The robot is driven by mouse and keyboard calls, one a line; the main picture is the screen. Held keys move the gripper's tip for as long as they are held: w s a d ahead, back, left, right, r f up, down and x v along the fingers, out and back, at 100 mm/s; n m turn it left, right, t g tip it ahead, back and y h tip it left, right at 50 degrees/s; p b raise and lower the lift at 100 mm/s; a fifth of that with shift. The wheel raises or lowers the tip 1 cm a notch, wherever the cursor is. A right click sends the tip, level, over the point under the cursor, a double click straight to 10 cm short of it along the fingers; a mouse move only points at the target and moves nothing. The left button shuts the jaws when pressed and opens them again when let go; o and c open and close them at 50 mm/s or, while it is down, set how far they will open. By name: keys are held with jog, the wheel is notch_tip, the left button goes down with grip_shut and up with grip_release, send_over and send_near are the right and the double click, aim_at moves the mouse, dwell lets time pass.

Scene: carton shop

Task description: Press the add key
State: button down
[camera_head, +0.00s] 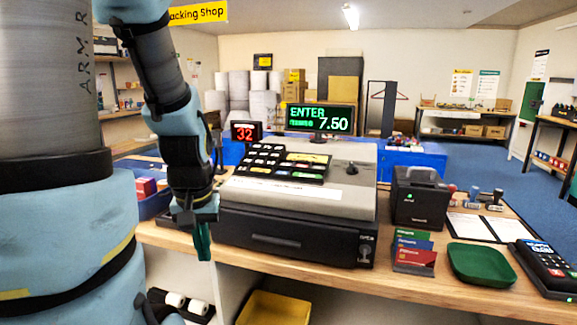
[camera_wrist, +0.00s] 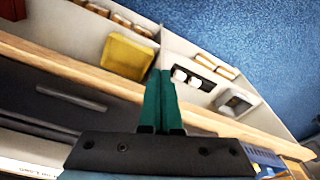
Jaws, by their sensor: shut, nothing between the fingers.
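The cash register (camera_head: 310,205) stands on the wooden counter with its black key panel (camera_head: 280,163) on top, to the upper right of my gripper. The panel carries several dark keys and some coloured ones; their labels are too small to read, so I cannot tell which is the add key. The green display (camera_head: 320,119) reads ENTER and 7.50. My gripper (camera_head: 203,247) points down in front of the register's left front corner, apart from the keys. Its green fingers (camera_wrist: 160,100) are shut together and empty in the wrist view.
A black printer (camera_head: 420,198), cards (camera_head: 413,250), a green tray (camera_head: 480,265) and a card terminal (camera_head: 545,268) are on the right. The counter edge (camera_head: 350,278) lies below, with a yellow bin (camera_head: 273,308) under it.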

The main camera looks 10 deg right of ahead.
jog(key=w+d+r+t+y, duration=0.1)
jog(key=w+d+r, duration=0.4)
jog(key=w+d+r+t+y, duration=0.1)
jog(key=w+d+r+t, duration=0.1)
jog(key=w+d+r, duration=0.2)
jog(key=w+d+r+t+y, duration=0.2)
jog(key=w+d+r, duration=0.3)
jog(key=w+r, duration=0.1)
jog(key=shift+w+d, duration=0.35)
jog(key=shift+w, duration=0.55)
jog(key=w+d+r+t, duration=0.2)
jog(key=d+r, duration=0.3)
jog(key=r, duration=0.1)
jog(key=shift+w+d+r+n+t+y, duration=0.2)
jog(key=shift+d+n+t+y, duration=0.1)
jog(key=shift+y, duration=0.1)
jog(key=shift+f, duration=0.1)
jog(key=f+b, duration=0.1)
jog(key=f, duration=0.1)
jog(key=w+f+b, duration=0.1)
jog(key=f+b, duration=0.1)
jog(key=f, duration=0.1)
jog(key=f+b, duration=0.1)
jog(key=f, duration=0.2)
jog(key=shift+w+d+b, duration=0.2)
jog(key=shift+d+b, duration=0.15)
jog(key=shift+b, duration=0.05)
jog(key=shift+w+f, duration=0.1)
jog(key=shift+f, duration=0.2)
